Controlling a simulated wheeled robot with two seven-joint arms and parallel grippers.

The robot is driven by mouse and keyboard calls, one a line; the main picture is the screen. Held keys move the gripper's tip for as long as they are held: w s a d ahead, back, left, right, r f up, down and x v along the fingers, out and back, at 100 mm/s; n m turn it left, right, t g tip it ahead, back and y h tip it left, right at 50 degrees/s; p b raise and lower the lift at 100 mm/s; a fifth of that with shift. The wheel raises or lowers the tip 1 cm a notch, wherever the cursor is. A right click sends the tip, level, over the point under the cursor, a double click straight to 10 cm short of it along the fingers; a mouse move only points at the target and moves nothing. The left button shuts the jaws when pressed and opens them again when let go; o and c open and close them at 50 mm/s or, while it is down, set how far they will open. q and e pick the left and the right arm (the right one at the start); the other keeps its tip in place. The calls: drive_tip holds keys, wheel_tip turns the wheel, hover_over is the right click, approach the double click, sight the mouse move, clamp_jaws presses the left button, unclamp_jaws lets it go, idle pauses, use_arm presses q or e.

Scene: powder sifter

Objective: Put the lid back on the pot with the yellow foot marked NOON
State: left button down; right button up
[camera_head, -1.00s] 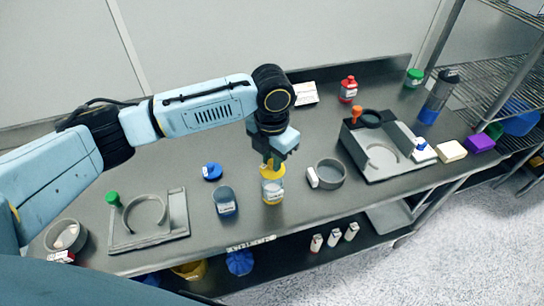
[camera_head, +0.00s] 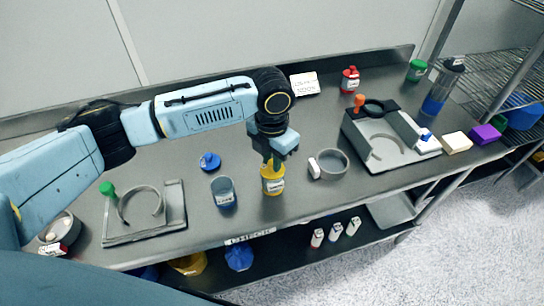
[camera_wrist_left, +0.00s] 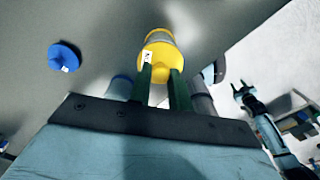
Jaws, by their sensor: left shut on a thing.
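The pot with the yellow foot (camera_head: 272,189) stands upright near the front middle of the table, with a white label whose text is too small to read. My left gripper (camera_head: 272,160) points down above it, shut on the yellow lid (camera_head: 267,173). The lid is at the pot's mouth; I cannot tell whether it is fully seated. In the left wrist view the green fingers hold the lid (camera_wrist_left: 160,62), and the pot shows behind it. My right gripper (camera_wrist_left: 241,86) shows small at the right of the left wrist view; its jaws are unclear.
A blue-grey open pot (camera_head: 223,193) stands close left, with a blue lid (camera_head: 209,161) behind it. A grey dish (camera_head: 334,163) is to the right. Stands with a green knob (camera_head: 107,188) and an orange knob (camera_head: 360,100) lie farther out.

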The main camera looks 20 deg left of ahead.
use_arm(q)
drive_tip(key=shift+p, duration=0.7)
idle(0.7)
drive_tip(key=shift+f+p, duration=0.1)
drive_tip(key=shift+p, duration=0.55)
idle(1.2)
idle(0.3)
drive_tip(key=c, duration=0.7)
unclamp_jaws()
drive_tip(key=shift+r+p, duration=3.5)
drive_tip(key=shift+p, duration=0.1)
